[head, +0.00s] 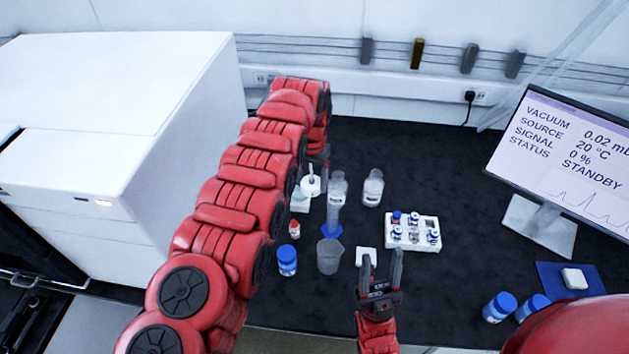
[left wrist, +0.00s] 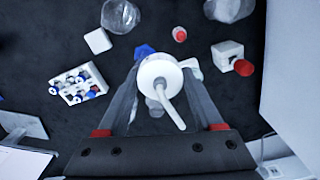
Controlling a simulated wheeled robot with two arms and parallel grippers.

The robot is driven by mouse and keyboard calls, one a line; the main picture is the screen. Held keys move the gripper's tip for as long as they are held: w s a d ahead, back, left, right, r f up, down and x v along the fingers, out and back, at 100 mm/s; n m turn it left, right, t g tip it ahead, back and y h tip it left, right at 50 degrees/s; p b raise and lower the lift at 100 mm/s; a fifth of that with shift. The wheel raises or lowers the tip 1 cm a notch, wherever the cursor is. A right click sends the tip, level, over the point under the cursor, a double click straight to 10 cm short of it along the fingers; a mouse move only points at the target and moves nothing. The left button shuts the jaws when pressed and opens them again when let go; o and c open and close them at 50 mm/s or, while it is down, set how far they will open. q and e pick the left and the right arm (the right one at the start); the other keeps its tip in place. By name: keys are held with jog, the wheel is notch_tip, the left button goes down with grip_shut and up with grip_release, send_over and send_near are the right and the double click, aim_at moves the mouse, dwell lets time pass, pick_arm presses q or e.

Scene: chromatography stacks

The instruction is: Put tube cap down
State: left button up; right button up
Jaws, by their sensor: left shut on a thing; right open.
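The white tube cap (head: 311,185), a round cap with a bent spout, is in my left gripper (head: 318,168). The left wrist view shows the cap (left wrist: 158,74) between the two fingertips. It looks raised above the dark bench, beside a clear bottle (head: 337,188); the height is hard to judge. A blue funnel-like piece (head: 332,231) lies in front of that bottle. My right gripper (head: 382,256) is open and empty near the bench front, with one fingertip near a small white square block (head: 364,251).
A second clear bottle (head: 373,189), a beaker (head: 329,257), a red-capped vial (head: 294,230), a blue-lidded jar (head: 287,262) and a pale block (head: 299,204) stand close by. A white vial rack (head: 426,246) and monitor (head: 565,165) are right. Bare bench lies behind the rack.

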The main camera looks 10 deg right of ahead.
pick_arm(q)
jog(key=shift+w, duration=0.15)
jog(key=shift+a+r, duration=0.1)
jog(key=shift+a, duration=0.2)
jog(key=shift+a, duration=0.25)
jog(key=shift+w+a+r, duration=0.1)
jog(key=shift+a+r, duration=0.1)
jog(key=shift+a, duration=0.15)
jog(key=shift+a+r, duration=0.1)
jog(key=shift+a, duration=0.1)
jog(key=shift+a+n, duration=0.1)
jog(key=shift+n, duration=0.2)
jog(key=shift+a, duration=0.15)
